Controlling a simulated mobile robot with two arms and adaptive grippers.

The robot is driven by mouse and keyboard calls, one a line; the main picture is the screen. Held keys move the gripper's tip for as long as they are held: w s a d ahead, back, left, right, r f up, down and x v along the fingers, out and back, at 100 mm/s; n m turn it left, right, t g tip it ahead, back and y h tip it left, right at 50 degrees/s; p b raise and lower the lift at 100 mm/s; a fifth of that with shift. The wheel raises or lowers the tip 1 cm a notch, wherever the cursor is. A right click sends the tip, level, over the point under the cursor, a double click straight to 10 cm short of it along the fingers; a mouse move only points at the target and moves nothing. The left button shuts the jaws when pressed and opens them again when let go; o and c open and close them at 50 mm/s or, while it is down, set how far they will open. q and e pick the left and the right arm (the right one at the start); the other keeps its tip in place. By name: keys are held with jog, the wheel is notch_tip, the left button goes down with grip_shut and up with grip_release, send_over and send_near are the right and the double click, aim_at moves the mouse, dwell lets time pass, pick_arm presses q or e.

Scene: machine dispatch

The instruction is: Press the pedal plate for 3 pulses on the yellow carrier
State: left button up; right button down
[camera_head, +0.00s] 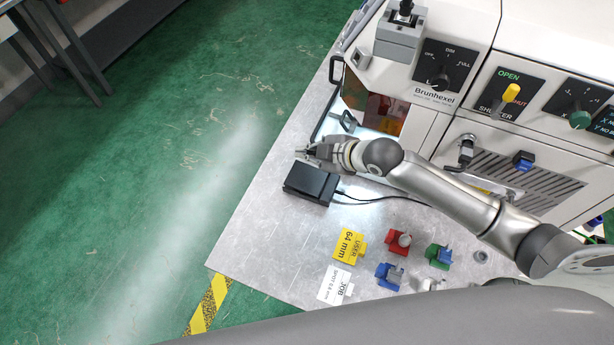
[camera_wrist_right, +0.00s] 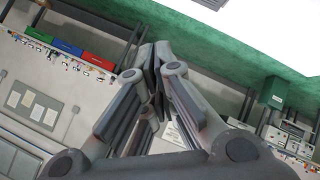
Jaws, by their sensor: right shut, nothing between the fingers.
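The black pedal (camera_head: 309,184) sits on the grey table with a cable running from its right side. My right gripper (camera_head: 303,153) is shut and empty beside the pedal's back edge, close to it; I cannot tell whether it touches. Its closed fingers also show in the right wrist view (camera_wrist_right: 152,68), pointing at the room, with no pedal visible there. My left gripper is not in view.
Red (camera_head: 397,243), blue (camera_head: 389,276) and green (camera_head: 438,256) carriers stand near the front, beside a white job card (camera_head: 335,286). The Brunhexel machine (camera_head: 470,100), with its knobs and open bay, fills the back right. The table's left part is clear.

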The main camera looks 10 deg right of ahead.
jog(key=shift+f, duration=0.1)
jog(key=b, duration=0.7)
send_over(306, 181)
notch_tip(306, 181, down, 7)
jog(key=shift+f, duration=0.8)
jog(key=shift+f+b, duration=0.1)
jog(key=shift+b, duration=0.2)
jog(key=shift+f, duration=0.3)
jog(key=shift+a+f+b, duration=0.1)
jog(key=shift+f+b, duration=0.4)
jog(key=shift+f, duration=0.3)
dwell(1.0)
jog(key=shift+r+p, duration=1.1)
